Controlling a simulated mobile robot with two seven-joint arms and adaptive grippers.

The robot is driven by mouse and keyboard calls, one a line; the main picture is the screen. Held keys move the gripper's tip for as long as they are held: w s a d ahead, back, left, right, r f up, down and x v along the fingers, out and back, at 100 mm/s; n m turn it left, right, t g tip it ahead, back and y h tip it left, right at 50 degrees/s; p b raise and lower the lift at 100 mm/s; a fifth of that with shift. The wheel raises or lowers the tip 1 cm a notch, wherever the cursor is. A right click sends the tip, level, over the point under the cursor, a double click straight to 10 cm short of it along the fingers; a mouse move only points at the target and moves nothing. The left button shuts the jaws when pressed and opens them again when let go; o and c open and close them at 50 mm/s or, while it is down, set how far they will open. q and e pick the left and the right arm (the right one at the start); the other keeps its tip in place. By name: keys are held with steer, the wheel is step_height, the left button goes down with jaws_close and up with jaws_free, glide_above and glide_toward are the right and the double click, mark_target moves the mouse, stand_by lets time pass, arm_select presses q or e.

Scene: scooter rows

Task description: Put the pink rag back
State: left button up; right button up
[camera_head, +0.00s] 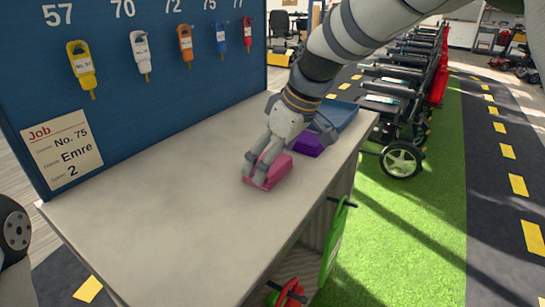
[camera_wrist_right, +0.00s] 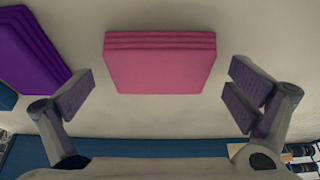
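The pink rag (camera_head: 279,171) is a folded stack lying on the grey counter (camera_head: 180,215). It also shows in the right wrist view (camera_wrist_right: 160,65), flat and lying just ahead of the gap between my fingers. My right gripper (camera_head: 261,168) is low over the rag in the head view. In the right wrist view its two fingers (camera_wrist_right: 160,95) are spread wide, with nothing held between them. The fingertips stand apart from the rag on both sides. My left gripper is not in view.
A blue board (camera_head: 150,100) with hanging keys and a job card (camera_head: 62,150) borders the counter. The near counter is clear. Scooters (camera_head: 400,150) stand at right.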

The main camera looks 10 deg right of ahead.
steer(key=shift+r, duration=0.1)
steer(key=v, duration=1.2)
steer(key=shift+p, duration=0.45)
steer(key=shift+d, duration=0.1)
